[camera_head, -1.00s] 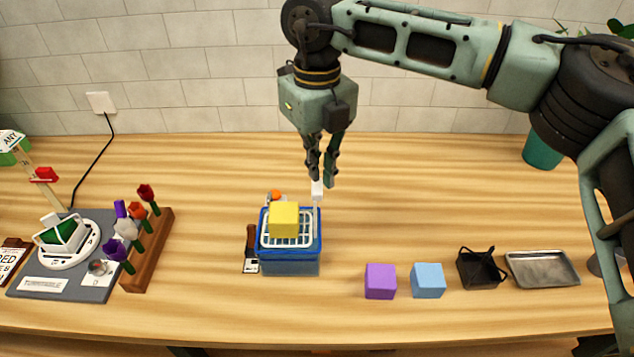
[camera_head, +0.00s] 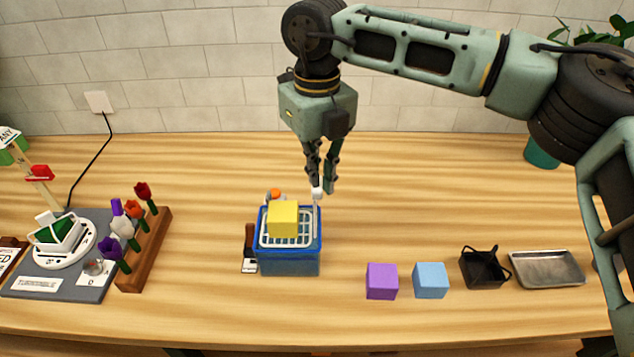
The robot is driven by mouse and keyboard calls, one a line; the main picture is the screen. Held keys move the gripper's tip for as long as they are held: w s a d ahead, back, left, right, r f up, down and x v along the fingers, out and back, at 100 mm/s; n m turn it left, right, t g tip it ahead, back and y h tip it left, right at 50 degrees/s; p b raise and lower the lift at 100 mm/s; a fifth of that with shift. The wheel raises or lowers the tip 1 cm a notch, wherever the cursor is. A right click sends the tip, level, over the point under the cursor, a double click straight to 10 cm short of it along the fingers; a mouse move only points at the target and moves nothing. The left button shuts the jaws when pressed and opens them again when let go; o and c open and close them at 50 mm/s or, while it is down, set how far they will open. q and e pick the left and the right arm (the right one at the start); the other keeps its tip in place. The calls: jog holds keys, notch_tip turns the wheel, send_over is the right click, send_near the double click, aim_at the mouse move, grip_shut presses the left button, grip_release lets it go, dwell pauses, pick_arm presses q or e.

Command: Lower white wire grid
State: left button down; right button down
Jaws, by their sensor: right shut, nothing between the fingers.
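The white wire grid (camera_head: 270,241) lies across the top of a blue container (camera_head: 290,267) in the middle of the table. A yellow cube (camera_head: 283,219) rests on the grid. A thin upright with a white knob (camera_head: 317,193) rises at the container's back right corner. My right gripper (camera_head: 321,190) points down with its fingertips at this knob, behind the container. It is shut with nothing held between its fingers. My left gripper is out of view.
A purple cube (camera_head: 382,281), a blue cube (camera_head: 430,280), a black basket (camera_head: 483,268) and a metal tray (camera_head: 546,269) stand to the right. A wooden flower rack (camera_head: 147,250) and a grey turntable base (camera_head: 60,283) stand left. Table between rack and container is mostly clear.

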aim_at(317, 199)
jog(key=shift+f+b, duration=0.55)
jog(key=shift+f, duration=0.45)
jog(key=shift+f+b, duration=1.3)
jog(key=shift+f, duration=0.25)
jog(key=shift+f+b, duration=0.8)
jog(key=shift+f, duration=0.25)
jog(key=shift+r, duration=0.1)
jog(key=shift+r+p, duration=1.35)
jog(key=shift+r, duration=1.15)
